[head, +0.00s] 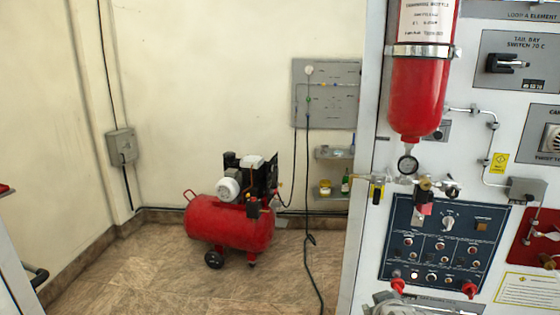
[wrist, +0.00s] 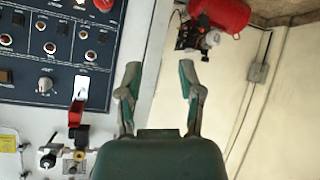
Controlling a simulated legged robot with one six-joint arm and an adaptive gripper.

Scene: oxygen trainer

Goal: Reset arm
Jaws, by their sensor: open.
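My gripper (wrist: 163,88) shows in the wrist view with its two grey and green fingers spread apart, and nothing is between them. It is beside the edge of the trainer panel. The wrist picture is turned over compared with the head view. My gripper and arm are not clearly seen in the head view. The trainer panel (head: 500,130) stands at the right in the head view, with a red bottle (head: 418,95) and a gauge (head: 407,165) below it. Its dark blue switch panel (head: 395,225) also shows at the left of the wrist view (wrist: 60,75).
A red compressor (head: 230,228) stands on the floor against the back wall, left of the trainer. A grey wall board (head: 340,92) with hoses and small shelves (head: 333,153) is behind. A wall box (head: 121,146) is at left. The floor (head: 175,280) in front is clear.

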